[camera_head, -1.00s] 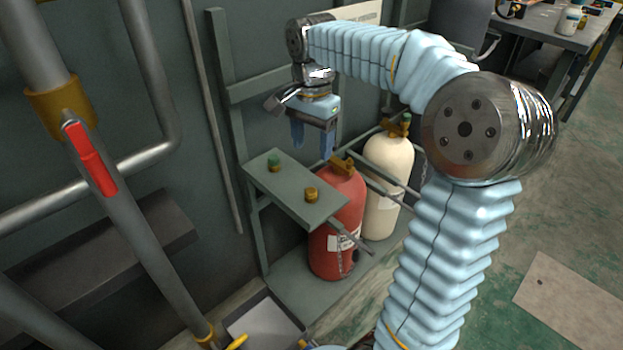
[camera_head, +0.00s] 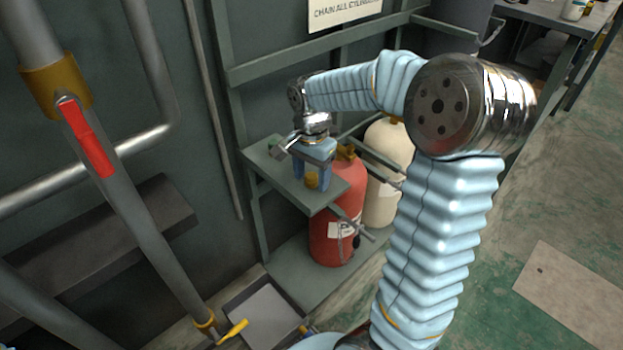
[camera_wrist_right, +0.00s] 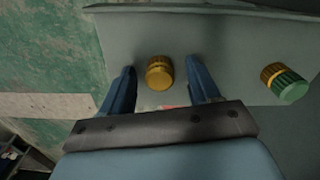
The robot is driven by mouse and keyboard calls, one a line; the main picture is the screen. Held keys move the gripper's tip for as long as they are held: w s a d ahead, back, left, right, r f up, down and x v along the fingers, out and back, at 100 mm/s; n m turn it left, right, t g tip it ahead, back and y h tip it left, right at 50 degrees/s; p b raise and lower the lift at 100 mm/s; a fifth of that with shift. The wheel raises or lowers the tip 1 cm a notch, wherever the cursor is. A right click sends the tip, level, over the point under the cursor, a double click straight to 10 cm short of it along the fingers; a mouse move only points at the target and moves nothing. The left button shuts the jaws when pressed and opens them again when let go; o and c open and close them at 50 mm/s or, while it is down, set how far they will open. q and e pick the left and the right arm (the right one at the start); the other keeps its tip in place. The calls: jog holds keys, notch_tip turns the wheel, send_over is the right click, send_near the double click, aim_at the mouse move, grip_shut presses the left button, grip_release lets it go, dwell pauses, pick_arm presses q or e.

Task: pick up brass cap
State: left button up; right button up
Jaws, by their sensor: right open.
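The brass cap (camera_head: 312,180) stands on the small grey-green shelf (camera_head: 325,200). My right gripper (camera_head: 311,184) is lowered over it, with its blue fingers on either side of the cap. In the right wrist view the brass cap (camera_wrist_right: 159,73) shows between the tips of the open right gripper (camera_wrist_right: 162,82). Gaps show between the cap and both fingers there. A green-and-brass cap (camera_wrist_right: 285,83) stands to the right on the same shelf, and it is partly hidden behind my wrist in the head view. My left gripper is not in view.
A red cylinder (camera_head: 337,240) and a cream cylinder (camera_head: 386,205) stand beside and below the shelf in a rack. A grey tray (camera_head: 268,315) lies on the floor. Pipes with a red handle (camera_head: 88,140) run along the left. Open floor lies at the right.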

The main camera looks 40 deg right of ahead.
jog(key=c, duration=1.1)
jog(key=shift+r, duration=0.1)
